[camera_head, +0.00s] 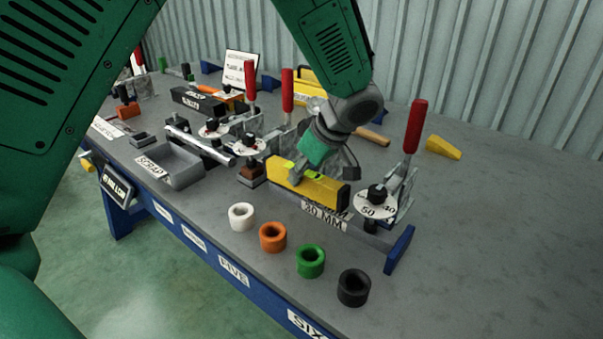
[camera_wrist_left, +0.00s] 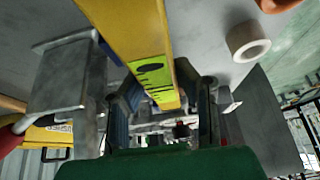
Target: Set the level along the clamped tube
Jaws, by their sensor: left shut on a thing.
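The yellow level (camera_head: 322,191) has a dark end cap and lies lengthwise above the plate marked 30 MM (camera_head: 326,216). My left gripper (camera_head: 303,172) is shut on the level from above. In the left wrist view the level (camera_wrist_left: 135,28), with green vials, runs between the fingers of my left gripper (camera_wrist_left: 160,100). My right gripper is not in view.
White (camera_head: 241,217), orange (camera_head: 272,238), green (camera_head: 310,261) and black (camera_head: 353,288) rings stand along the front edge. A red-handled clamp (camera_head: 414,130) with a dial stands right of the level. A grey tray (camera_head: 172,163) sits left.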

